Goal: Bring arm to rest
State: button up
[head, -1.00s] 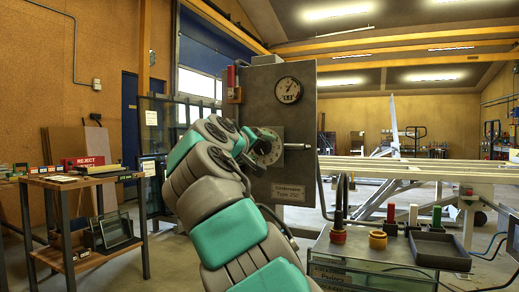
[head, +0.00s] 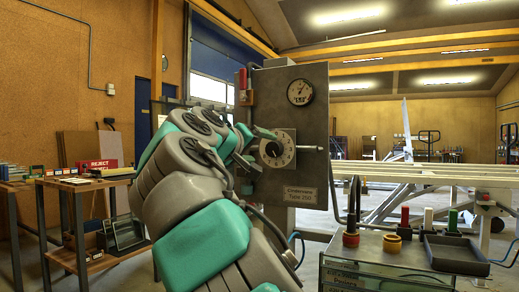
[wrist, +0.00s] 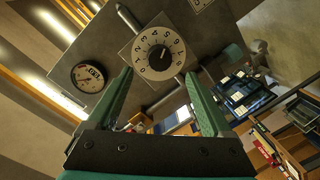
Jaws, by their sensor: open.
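My gripper (wrist: 158,90) is open and empty. Its two green fingers stand apart in the wrist view, with the numbered dial (wrist: 159,54) beyond the gap between them. In the head view, the dial (head: 277,152) sits on the front of a grey panel box (head: 310,110). My gripper (head: 254,143) is just to its left, one finger overlapping the dial's upper left edge in the picture. Whether it touches is unclear. My arm is bent and raised in front of the panel.
A round gauge (head: 300,92) sits above the dial, and a rod sticks out to the right. A bench with a black tray (head: 455,254) and coloured plugs stands at lower right. A wooden shelf table (head: 105,262) stands at left. A long white frame (head: 420,175) lies behind.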

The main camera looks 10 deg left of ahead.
jog(key=d+f+m+g+h+p, duration=0.1)
jog(key=d+f+m+g+h, duration=0.2)
jog(key=d, duration=0.8)
jog(key=s+d+f+m+g+y+p, duration=0.1)
jog(key=s+d+f+g, duration=0.4)
jog(key=d+f, duration=0.4)
jog(key=s+d+f+m+g+y+p, duration=0.1)
jog(key=s+d+f+g+y, duration=0.1)
jog(key=s+d+f, duration=0.55)
jog(key=s+d+f+g+y+p, duration=0.2)
jog(key=s+f+g, duration=0.2)
jog(key=s+f, duration=0.95)
jog(key=s+a+f+g+y, duration=0.2)
jog(key=s+f, duration=0.4)
jog(key=s, duration=0.3)
jog(key=s+a+f+g+y, duration=0.1)
jog(key=s+a+f, duration=0.3)
jog(key=s, duration=0.5)
jog(key=shift+a+f+g+y+p, duration=0.15)
jog(key=shift+f+g+y+p, duration=0.3)
jog(key=shift+f, duration=0.5)
